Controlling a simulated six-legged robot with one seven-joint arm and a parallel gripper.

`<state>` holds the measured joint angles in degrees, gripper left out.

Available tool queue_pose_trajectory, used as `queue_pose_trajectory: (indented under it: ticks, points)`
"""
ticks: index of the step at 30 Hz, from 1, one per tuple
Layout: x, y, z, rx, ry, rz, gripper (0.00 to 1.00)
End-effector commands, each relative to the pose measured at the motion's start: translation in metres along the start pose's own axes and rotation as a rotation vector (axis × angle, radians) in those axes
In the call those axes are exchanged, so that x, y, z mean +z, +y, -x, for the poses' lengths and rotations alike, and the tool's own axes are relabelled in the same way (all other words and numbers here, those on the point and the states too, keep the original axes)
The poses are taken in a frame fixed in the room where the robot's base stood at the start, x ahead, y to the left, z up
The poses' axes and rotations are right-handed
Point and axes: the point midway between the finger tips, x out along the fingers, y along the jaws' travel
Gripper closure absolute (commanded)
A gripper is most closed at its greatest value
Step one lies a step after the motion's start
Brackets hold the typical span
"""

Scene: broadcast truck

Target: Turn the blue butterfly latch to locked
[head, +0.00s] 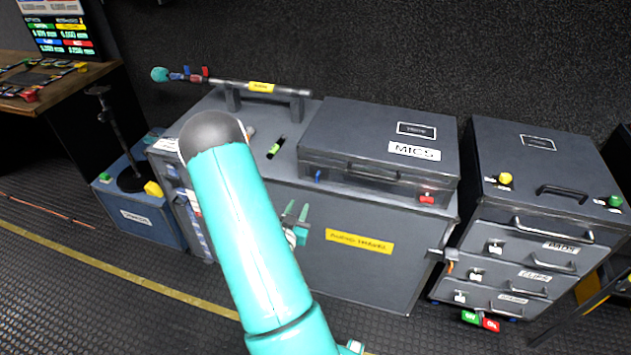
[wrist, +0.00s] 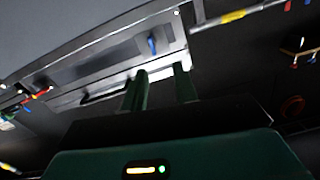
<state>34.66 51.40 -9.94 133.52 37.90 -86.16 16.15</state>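The blue butterfly latch (head: 318,175) is on the front of the dark MICS case (head: 345,125), near its left end. It is small, and its turn position is hard to read in the head view. In the wrist view the blue latch (wrist: 152,45) shows as a short upright blue tab beyond the fingertips, roughly between them. My gripper (head: 297,212) is below and left of the latch in the head view, in front of the large case. Its two green fingers (wrist: 158,78) are apart with nothing between them. They do not appear to touch the latch.
A red latch (head: 427,197) is at the case's right end, with a handle (head: 372,172) between. The MICS case rests on a large grey case (head: 350,270). A drawer cabinet (head: 540,190) stands to the right. A barred rail (head: 262,88) is behind left.

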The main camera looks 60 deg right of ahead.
Motion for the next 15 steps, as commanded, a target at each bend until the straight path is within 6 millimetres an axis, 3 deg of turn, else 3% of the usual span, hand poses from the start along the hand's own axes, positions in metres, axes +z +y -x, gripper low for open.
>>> queue_pose_trajectory:
  ticks: [3, 8, 15]
  points:
    - [0.003, 0.014, -0.001, 0.019, 0.041, 0.02, 0.71]
    - [0.002, 0.017, -0.012, 0.023, 0.051, 0.022, 0.71]
    - [0.0, 0.017, -0.054, 0.023, 0.051, 0.021, 0.71]
